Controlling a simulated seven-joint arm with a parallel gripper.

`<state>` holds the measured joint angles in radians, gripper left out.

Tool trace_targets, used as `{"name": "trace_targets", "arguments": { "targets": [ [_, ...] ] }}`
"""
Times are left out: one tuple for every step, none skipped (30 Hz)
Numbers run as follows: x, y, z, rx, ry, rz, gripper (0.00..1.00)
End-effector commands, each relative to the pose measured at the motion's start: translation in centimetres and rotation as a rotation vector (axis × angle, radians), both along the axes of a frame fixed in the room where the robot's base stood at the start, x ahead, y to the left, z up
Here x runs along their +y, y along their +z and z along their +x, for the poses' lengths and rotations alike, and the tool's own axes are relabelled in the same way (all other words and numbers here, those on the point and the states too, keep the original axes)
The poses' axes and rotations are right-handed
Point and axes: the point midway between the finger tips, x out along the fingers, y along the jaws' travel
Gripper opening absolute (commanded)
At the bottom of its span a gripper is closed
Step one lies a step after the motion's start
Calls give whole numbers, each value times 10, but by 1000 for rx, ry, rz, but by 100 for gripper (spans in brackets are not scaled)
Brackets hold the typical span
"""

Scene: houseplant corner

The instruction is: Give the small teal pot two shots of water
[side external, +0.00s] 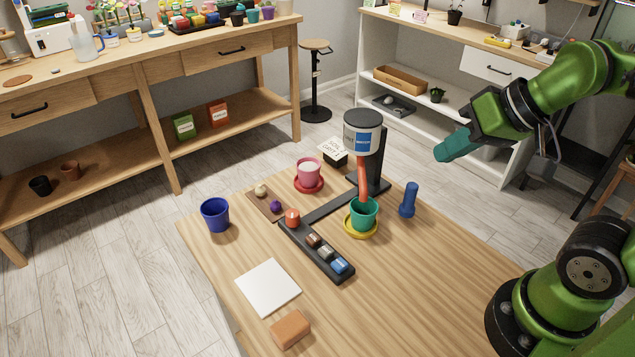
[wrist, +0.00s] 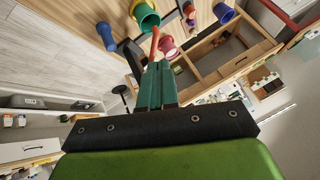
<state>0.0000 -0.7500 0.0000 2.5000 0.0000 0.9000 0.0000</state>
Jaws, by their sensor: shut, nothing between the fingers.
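The small teal pot (side external: 363,216) stands upright on a yellow saucer (side external: 348,229) on the wooden table. Its inside is hard to make out. A dispenser with a white, blue-labelled tank (side external: 361,140) and black lid stands over it, its red-orange spout (side external: 362,180) reaching down to the pot's mouth. The dispenser's black base carries a round orange-red knob (side external: 292,217) and brown, grey and blue blocks (side external: 340,266). My gripper (side external: 441,152) is shut and empty, raised right of the dispenser, apart from everything. In the wrist view the teal pot (wrist: 147,17) shows beyond my fingertips.
A blue upright cylinder (side external: 408,199) stands right of the teal pot. A pink pot (side external: 308,171) on a red saucer, a dark blue pot (side external: 215,215), a white square (side external: 268,287) and an orange-brown block (side external: 290,329) are also on the table. The table's front right is clear.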

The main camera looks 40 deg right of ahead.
Motion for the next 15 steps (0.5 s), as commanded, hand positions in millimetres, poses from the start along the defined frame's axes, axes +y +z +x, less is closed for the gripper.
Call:
{"name": "trace_targets", "arguments": {
  "targets": [
    [0,0,0,0,0,0,0],
    [0,0,0,0,0,0,0],
    [1,0,0,0,2,0,0],
    [2,0,0,0,8,0,0],
    [4,-1,0,5,16,0,0],
    [8,-4,0,18,33,0,0],
    [11,-8,0,34,48,0,0],
    [16,-12,1,52,65,-1,0],
    [22,-16,3,76,93,-4,0],
    [27,-19,5,94,116,-10,0],
    [32,-22,7,115,142,-21,0],
    [39,-27,10,148,181,-41,0],
    [44,-31,12,176,213,-59,0],
    [50,-35,14,203,249,-81,0],
    [57,-41,17,242,295,-114,0]
  ]
}}
